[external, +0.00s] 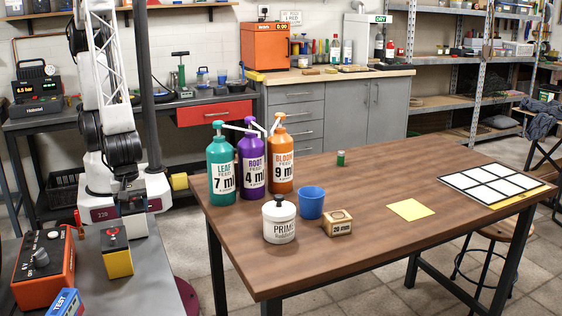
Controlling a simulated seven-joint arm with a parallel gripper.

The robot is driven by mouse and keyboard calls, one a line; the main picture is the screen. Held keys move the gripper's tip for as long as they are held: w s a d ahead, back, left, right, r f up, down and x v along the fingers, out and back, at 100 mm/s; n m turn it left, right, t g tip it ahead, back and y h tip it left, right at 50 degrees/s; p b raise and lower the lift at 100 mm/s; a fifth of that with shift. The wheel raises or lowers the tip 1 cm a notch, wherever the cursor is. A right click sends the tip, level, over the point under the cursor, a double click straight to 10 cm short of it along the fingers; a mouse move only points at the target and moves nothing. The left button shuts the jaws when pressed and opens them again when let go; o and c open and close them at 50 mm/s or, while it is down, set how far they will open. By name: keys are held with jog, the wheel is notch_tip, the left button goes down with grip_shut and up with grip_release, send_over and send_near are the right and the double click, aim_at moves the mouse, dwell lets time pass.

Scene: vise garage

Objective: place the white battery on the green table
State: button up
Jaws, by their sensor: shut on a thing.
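I see no white battery that I can make out and no green table; the large table (370,222) has a brown wooden top. A yellow block with a black top (118,262), perhaps a battery, stands on the grey bench at the lower left, just in front of the lower part of my arm. My arm rises at the left and runs out past the top edge of the picture. My gripper does not show, so neither its jaws nor anything in them can be seen.
Teal (221,168), purple (251,168) and orange (282,162) pump bottles, a white jar (279,222), a blue cup (311,203), a small wooden block (338,223) and a green cylinder (340,158) stand on the brown table. A yellow sheet (410,209) and a white-squared panel (493,184) lie right.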

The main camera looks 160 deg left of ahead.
jog(key=shift+f, duration=0.2)
dwell(0.3)
jog(key=o, duration=1.6)
jog(key=shift+r, duration=0.1)
notch_tip(320, 180, up, 12)
jog(key=shift+r, duration=0.1)
